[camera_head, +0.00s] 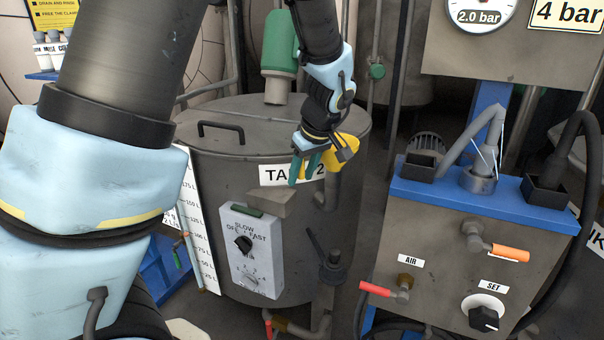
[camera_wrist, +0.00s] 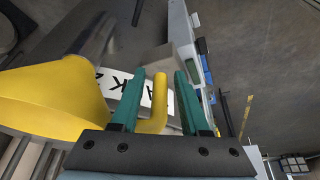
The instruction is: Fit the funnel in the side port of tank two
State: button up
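Tank two (camera_head: 210,175) is the grey drum with a partly covered label (camera_head: 280,174). Its side port is a grey bent pipe (camera_head: 328,192) on the right of the wall. The yellow funnel (camera_head: 343,152) is just above that pipe, beside my gripper (camera_head: 306,168); I cannot tell how far its spout is in. In the wrist view the funnel's cone (camera_wrist: 50,97) is at the left, and its upright handle (camera_wrist: 159,100) stands between my two green fingers (camera_wrist: 160,80). Background shows on both sides of the handle, so the fingers look open around it.
A white control box (camera_head: 250,252) with a grey wedge above it projects from the tank's front. A black lever valve (camera_head: 330,262) is below the pipe. A blue-topped panel (camera_head: 480,190) with hoses and valves stands right. A green motor (camera_head: 281,45) rises behind the lid.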

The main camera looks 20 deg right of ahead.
jog(key=shift+o, duration=0.6)
jog(key=b+v, duration=0.1)
jog(key=v, duration=0.9)
jog(key=shift+r, duration=0.4)
jog(key=shift+s, duration=0.2)
